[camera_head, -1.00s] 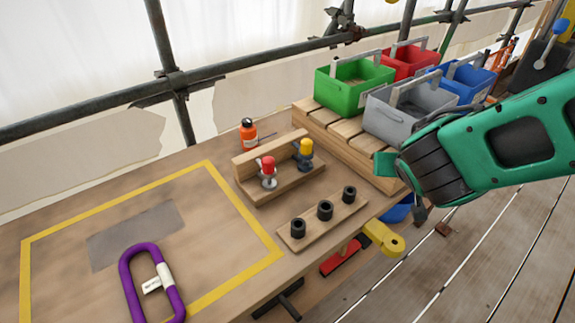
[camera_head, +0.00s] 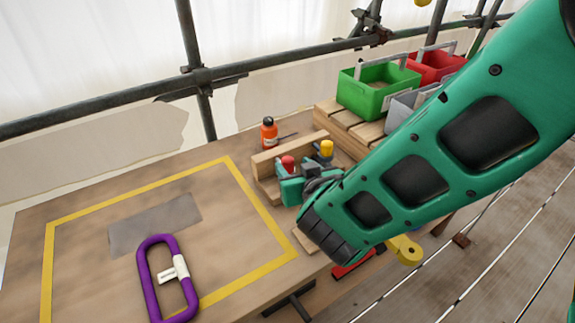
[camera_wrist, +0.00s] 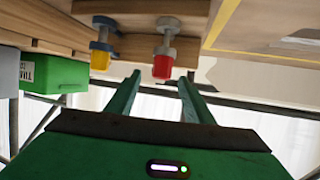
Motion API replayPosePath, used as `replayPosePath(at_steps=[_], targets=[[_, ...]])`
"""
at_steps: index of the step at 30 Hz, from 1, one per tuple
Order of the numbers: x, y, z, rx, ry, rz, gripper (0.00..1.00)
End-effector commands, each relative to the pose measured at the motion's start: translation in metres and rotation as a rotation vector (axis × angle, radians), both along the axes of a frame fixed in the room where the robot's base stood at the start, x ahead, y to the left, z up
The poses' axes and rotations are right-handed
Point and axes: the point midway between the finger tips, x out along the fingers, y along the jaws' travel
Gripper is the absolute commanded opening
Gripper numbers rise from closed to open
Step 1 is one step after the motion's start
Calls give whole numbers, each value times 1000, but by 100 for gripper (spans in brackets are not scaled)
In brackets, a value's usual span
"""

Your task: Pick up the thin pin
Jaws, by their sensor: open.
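Two small upright pieces stand at the wooden rack (camera_head: 268,184). One has a red cap (camera_head: 288,163) and the other a yellow cap (camera_head: 326,148). In the upside-down wrist view, the red cap (camera_wrist: 163,66) tops a light grey body, and the yellow cap (camera_wrist: 100,60) a blue-grey body. I cannot tell which is the thin pin. My gripper (camera_wrist: 160,82) is open and empty; its green fingertips lie close to the red cap, which shows between them. In the head view, my gripper (camera_head: 292,190) partly hides the rack and the red-capped piece.
An orange bottle (camera_head: 269,133) stands behind the rack. Green (camera_head: 372,92) and red bins (camera_head: 438,66) stand on a wooden step at the right. My arm hides the block of black sockets.

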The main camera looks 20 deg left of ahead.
Motion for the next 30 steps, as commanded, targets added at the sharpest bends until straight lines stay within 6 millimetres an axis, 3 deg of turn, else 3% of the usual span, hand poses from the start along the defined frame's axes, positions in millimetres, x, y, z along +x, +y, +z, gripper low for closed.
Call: replayPosePath(at_steps=[15, 23, 29, 30], targets=[[38, 28, -24, 0, 0, -1, 48], [40, 29, -25, 1, 1, 0, 48], [39, 29, -25, 1, 1, 0, 4], [39, 29, -25, 1, 1, 0, 2]])
